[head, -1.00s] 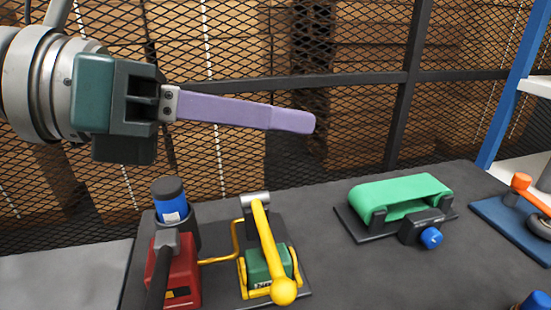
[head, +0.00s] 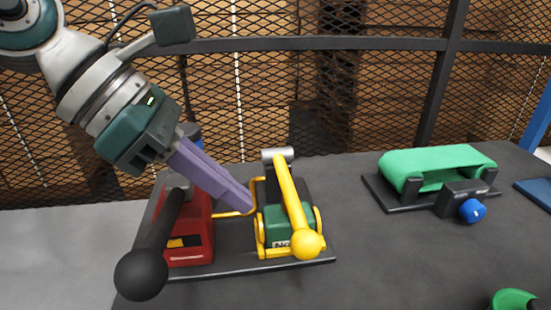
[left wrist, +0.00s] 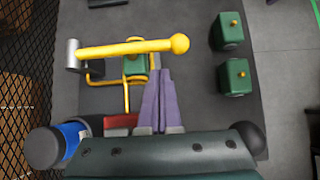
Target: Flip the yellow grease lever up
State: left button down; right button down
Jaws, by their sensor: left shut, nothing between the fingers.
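The yellow grease lever (head: 291,204) is a bar with a round ball end, on a green block with a yellow frame (head: 276,226). In the head view it slopes from a grey cylinder at the back down to the ball in front. My left gripper (head: 247,204), with purple fingers, is shut and empty, its tips just left of the lever. In the left wrist view the fingers (left wrist: 158,74) point at the lever (left wrist: 125,48), tips close below the bar; I cannot tell whether they touch. My right gripper is not in view.
A red unit (head: 190,232) with a black ball-ended lever (head: 150,245) stands left of the yellow lever. A green belt unit (head: 437,165) with a blue knob (head: 472,210) sits to the right. The table between is clear.

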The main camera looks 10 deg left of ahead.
aim_at(289, 192)
pick_arm(q)
jog(key=x, duration=0.8)
jog(key=shift+r, duration=0.15)
